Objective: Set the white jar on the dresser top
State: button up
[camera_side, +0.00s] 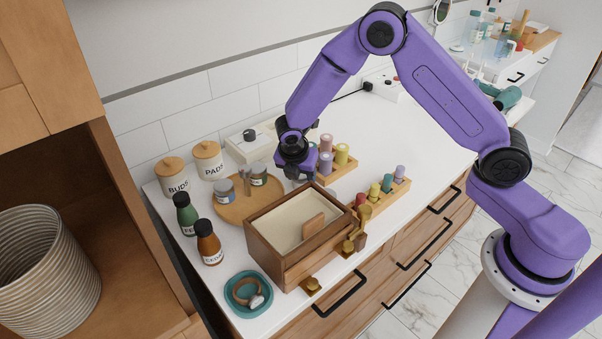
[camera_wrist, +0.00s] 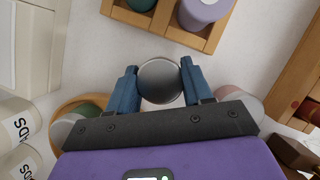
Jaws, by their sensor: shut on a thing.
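My gripper (camera_side: 297,172) is over the white dresser top (camera_side: 390,135), just behind the wooden box. In the wrist view its two blue fingers are closed on either side of a round grey lid, which I take to be the top of the white jar (camera_wrist: 160,82). The jar's sides are hidden under the lid in that view. In the side view the gripper mostly hides the jar, so I cannot tell whether its base touches the dresser top.
A round wooden tray (camera_side: 236,211) with small jars stands left of the gripper. The open wooden box (camera_side: 270,250) is in front. Bottle racks (camera_side: 338,168) are close on the right. Canisters (camera_side: 208,160) and bottles (camera_side: 208,243) stand left. Clear white surface lies behind the racks.

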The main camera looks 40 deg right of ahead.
jog(key=o, duration=1.2)
jog(key=shift+f, duration=0.1)
jog(key=s+a+r+m+y, duration=0.1)
jog(key=s+a+r, duration=0.1)
jog(key=s+r, duration=0.4)
jog(key=s+a+r+m, duration=0.2)
jog(key=s+r, duration=0.1)
jog(key=r, duration=0.6)
jog(key=s+d+r+m+y, duration=0.1)
jog(key=s+d+m, duration=0.1)
jog(key=s, duration=0.6)
jog(key=s+d+r+m+g+y, duration=0.1)
jog(key=s+d+m, duration=0.2)
jog(key=s, duration=0.6)
jog(key=s+d+r+m+g+y, duration=0.1)
jog(key=s+d+m, duration=0.1)
jog(key=s, duration=0.7)
jog(key=shift+d+m, duration=0.15)
jog(key=shift+m, duration=0.55)
